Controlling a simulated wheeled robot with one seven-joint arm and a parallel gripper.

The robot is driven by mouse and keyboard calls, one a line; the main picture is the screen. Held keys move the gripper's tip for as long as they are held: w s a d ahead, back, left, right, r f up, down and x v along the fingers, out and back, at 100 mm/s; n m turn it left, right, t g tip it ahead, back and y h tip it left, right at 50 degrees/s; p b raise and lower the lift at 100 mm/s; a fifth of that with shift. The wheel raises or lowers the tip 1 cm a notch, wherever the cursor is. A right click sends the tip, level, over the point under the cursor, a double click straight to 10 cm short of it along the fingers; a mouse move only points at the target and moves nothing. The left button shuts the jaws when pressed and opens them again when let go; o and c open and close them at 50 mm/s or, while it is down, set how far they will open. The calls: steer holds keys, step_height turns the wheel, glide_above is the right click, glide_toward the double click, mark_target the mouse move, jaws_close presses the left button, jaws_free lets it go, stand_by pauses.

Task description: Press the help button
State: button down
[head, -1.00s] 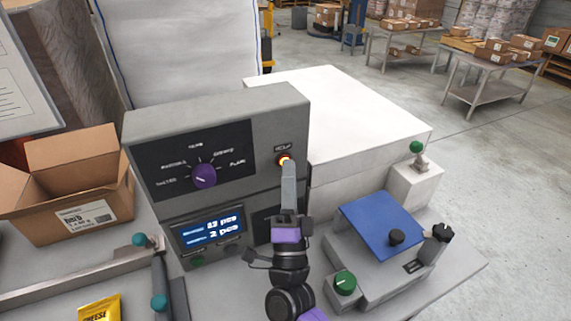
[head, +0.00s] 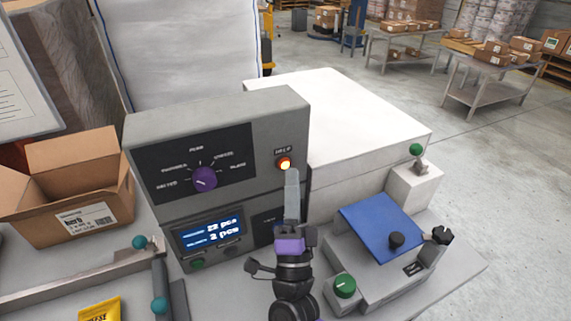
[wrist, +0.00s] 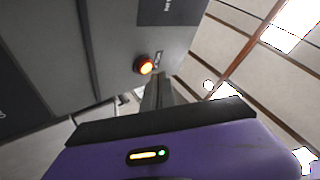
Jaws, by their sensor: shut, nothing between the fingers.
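The help button (head: 284,164) is a small round button, glowing orange-red, under a HELP label on the upper right of the grey machine's front panel (head: 221,131). In the wrist view the lit button (wrist: 146,66) stands out from the grey panel, fully visible. My gripper (head: 291,173) is shut and empty, its fingers pointing up just below and in front of the button. In the wrist view the fingertips (wrist: 157,80) appear just beside the button, with a small gap showing.
A purple dial (head: 204,179) and a lit display (head: 212,230) are on the same machine. To the right stand a blue-plated scale (head: 380,225) with a green knob (head: 344,286) and a white box (head: 350,120). An open carton (head: 75,190) is at left.

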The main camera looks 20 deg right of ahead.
steer(key=s+p, duration=0.1)
steer(key=s, duration=0.4)
steer(key=shift+s, duration=0.1)
stand_by(0.5)
steer(key=s+a+f+n+y, duration=0.35)
steer(key=s+n+y, duration=0.35)
steer(key=n+y, duration=0.65)
steer(key=s+d+f+n+g+h, duration=0.1)
steer(key=s+d+f+n+g, duration=0.1)
steer(key=s, duration=1)
steer(key=s+d+f+n+g+h, duration=0.2)
steer(key=s+f+n+g, duration=0.2)
steer(key=s+g, duration=0.3)
steer(key=s+f, duration=0.1)
steer(key=s, duration=0.4)
steer(key=shift+s+f+n, duration=0.25)
steer(key=shift+n, duration=0.1)
